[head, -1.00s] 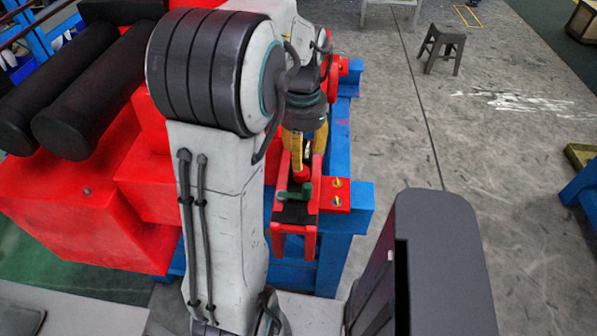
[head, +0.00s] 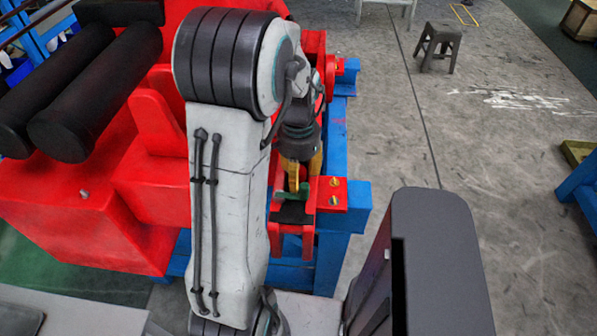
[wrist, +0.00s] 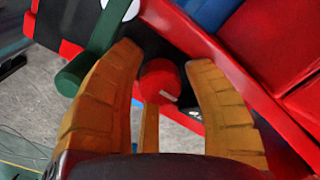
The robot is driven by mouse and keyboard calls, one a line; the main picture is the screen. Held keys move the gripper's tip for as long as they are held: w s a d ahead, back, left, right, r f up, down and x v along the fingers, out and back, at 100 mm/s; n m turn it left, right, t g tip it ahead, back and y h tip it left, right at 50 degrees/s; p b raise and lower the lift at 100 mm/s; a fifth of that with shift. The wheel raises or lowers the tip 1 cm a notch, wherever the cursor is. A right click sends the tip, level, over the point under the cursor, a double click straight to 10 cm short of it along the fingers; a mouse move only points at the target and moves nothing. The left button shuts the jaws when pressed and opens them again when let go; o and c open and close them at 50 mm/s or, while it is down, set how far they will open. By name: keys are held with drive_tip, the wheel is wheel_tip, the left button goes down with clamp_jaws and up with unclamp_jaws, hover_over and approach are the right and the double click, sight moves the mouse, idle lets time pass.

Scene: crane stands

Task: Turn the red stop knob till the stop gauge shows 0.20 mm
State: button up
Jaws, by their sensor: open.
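The red stop knob (wrist: 161,82) shows in the wrist view as a round red cap with a short pale mark near its lower right edge. My gripper (wrist: 163,58) is open, with its yellow fingers spread to the left and right of the knob and a third one below it. Gaps show between the side fingers and the knob. In the head view my gripper (head: 302,172) points down over the red bracket, and the knob is hidden there. A white round face, perhaps the stop gauge, is cut off at the wrist view's top edge (wrist: 121,8); no reading is legible.
A green cylindrical part (wrist: 84,66) lies close to the left finger in the wrist view. The red bracket (head: 333,194) sits on a blue frame (head: 335,235). Big red blocks and black rollers (head: 95,95) stand left.

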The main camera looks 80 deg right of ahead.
drive_tip(key=c, duration=0.9)
drive_tip(key=shift+n+b, duration=0.7)
drive_tip(key=shift+n, duration=1.8)
drive_tip(key=o, duration=0.9)
drive_tip(key=shift+r, duration=0.1)
wheel_tip(320, 180, up, 12)
drive_tip(key=shift+o, duration=0.2)
